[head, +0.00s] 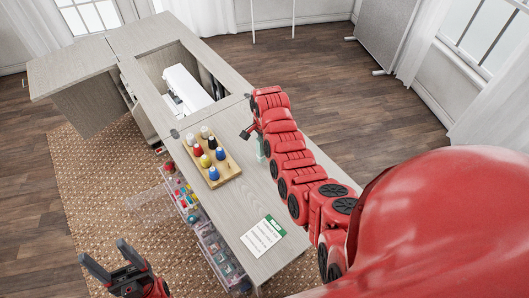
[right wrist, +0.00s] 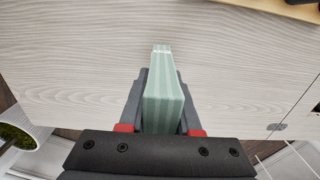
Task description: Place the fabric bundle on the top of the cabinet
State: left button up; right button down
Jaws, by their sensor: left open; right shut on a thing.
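The fabric bundle (right wrist: 164,100) is pale green with stripes and a light band near its far end. My right gripper (right wrist: 161,85) is shut on it, with one finger on each side. The bundle is over the grey wood cabinet top (right wrist: 70,75); I cannot tell whether it touches the surface. In the head view a small pale green part of the bundle (head: 261,149) shows beside my right arm, which hides most of it and the right gripper. The cabinet top (head: 225,205) runs diagonally through that view. My left gripper (head: 101,251) is open and empty, low at the left, apart from the cabinet.
A wooden tray (head: 232,168) of thread spools and a white-green card (head: 263,236) lie on the top. A white sewing machine (head: 186,88) sits in the recess behind. Open clear drawers (head: 217,250) with sewing supplies stick out at the front left. Bare top lies between tray and card.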

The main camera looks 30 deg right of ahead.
jog(key=shift+w+d, duration=0.2)
jog(key=shift+s+a+f+p, duration=0.1)
jog(key=shift+s+f+p, duration=0.05)
jog(key=shift+f+p, duration=0.65)
jog(key=shift+f, duration=1)
jog(key=shift+f, duration=0.2)
jog(key=c, duration=0.6)
grip_release()
jog(key=shift+r, duration=0.15)
